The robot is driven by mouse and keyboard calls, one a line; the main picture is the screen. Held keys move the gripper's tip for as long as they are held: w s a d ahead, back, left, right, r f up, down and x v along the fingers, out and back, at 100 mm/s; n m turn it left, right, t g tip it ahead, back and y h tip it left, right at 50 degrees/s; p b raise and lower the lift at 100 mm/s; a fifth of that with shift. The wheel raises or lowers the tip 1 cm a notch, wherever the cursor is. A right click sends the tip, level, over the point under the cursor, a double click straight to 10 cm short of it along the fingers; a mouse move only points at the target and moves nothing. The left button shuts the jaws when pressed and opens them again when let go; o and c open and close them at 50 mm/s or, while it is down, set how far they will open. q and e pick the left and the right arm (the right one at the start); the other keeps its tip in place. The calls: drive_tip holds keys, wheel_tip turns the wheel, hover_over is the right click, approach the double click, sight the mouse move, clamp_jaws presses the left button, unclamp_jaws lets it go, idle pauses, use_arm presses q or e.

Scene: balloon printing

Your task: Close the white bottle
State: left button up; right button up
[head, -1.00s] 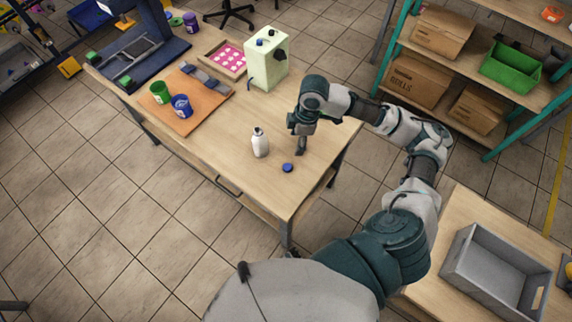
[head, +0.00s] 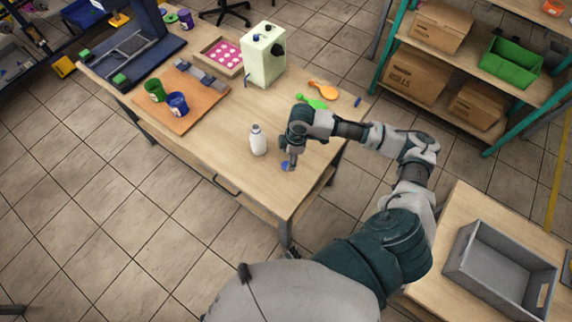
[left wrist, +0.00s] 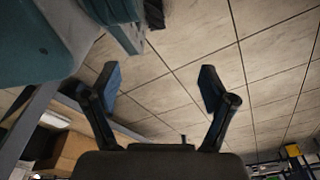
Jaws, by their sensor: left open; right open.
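The white bottle (head: 257,140) stands upright on the wooden table (head: 225,140), near its front right part. Its top looks greyish, and I cannot make out the opening clearly. A small blue cap (head: 286,166) lies on the table to the right of the bottle. My right gripper (head: 291,162) points down at the cap, with its fingertips right at it and partly covering it. It is open, and I cannot tell whether the fingers touch the cap. My left gripper (left wrist: 160,85) is open and empty in the left wrist view, with floor tiles behind it.
Green (head: 155,90) and blue (head: 177,104) cups stand on an orange-brown board. A pale green machine (head: 263,55) stands at the back. Green (head: 312,102) and orange (head: 322,90) balloon-like items lie behind my right arm. A grey crate (head: 500,262) is at the lower right.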

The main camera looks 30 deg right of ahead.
sight(286, 164)
drive_tip(key=shift+f, duration=0.35)
drive_tip(key=f, duration=0.3)
drive_tip(key=f+b, duration=0.1)
drive_tip(key=shift+w+a+f, duration=0.2)
drive_tip(key=shift+w+a, duration=0.05)
drive_tip(key=shift+w, duration=0.15)
use_arm(q)
drive_tip(key=shift+w+d+r, duration=0.15)
drive_tip(key=shift+w+r, duration=0.7)
drive_tip(key=shift+w, duration=0.05)
use_arm(e)
drive_tip(key=c, duration=0.8)
